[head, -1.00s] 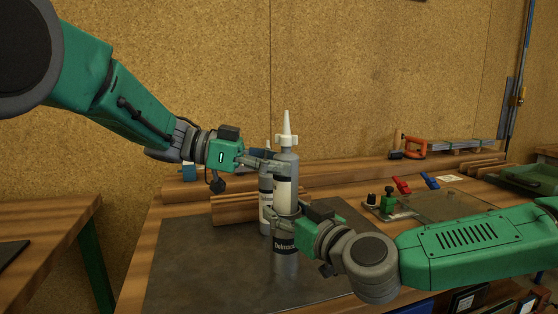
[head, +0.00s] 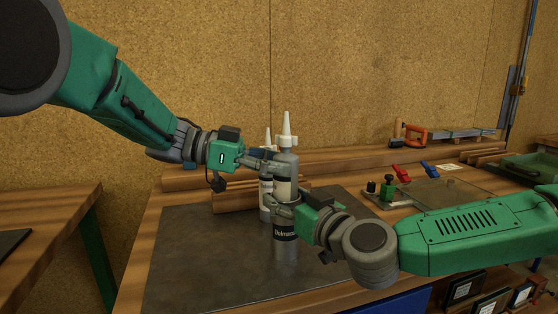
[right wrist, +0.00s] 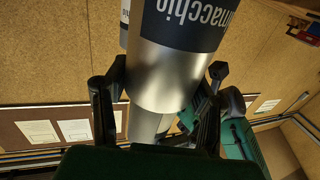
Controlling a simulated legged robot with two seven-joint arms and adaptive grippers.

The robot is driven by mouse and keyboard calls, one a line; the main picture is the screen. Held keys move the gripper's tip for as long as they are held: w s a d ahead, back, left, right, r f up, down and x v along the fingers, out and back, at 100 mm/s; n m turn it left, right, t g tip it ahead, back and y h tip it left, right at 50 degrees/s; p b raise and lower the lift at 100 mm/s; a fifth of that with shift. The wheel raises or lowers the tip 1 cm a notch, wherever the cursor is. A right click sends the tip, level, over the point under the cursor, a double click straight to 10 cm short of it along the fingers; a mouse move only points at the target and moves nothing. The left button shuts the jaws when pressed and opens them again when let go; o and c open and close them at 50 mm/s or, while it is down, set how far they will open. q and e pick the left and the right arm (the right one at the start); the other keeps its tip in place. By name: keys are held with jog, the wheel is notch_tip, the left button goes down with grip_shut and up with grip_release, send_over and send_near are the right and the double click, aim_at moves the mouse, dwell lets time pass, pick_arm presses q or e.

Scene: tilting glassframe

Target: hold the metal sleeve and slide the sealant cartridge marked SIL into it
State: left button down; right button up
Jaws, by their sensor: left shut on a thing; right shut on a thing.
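A grey cartridge (head: 286,166) with a white conical nozzle stands upright in the head view. No SIL mark is readable on it. My left gripper (head: 268,164) is shut on its upper body. The metal sleeve (head: 285,249) is upright below it and in line, with a dark lettered band. My right gripper (head: 284,207) is shut on the sleeve's upper part, which its fingers partly hide. I cannot tell how deep the cartridge sits in the sleeve. In the right wrist view the sleeve (right wrist: 170,75) is between the fingers (right wrist: 160,95), and a narrower grey cylinder shows below it.
A second white-nozzled cartridge (head: 265,200) stands close behind. A fixture with red and blue clamps (head: 402,173) stands to the right. The mat's left part is clear.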

aim_at(278, 190)
pick_arm(q)
jog(key=shift+f, duration=2.65)
jog(key=c, duration=0.8)
grip_release()
jog(key=shift+f, duration=0.1)
jog(key=v, duration=1.2)
jog(key=shift+w+a, duration=0.1)
pick_arm(e)
jog(key=shift+r, duration=0.1)
jog(key=o, duration=1.3)
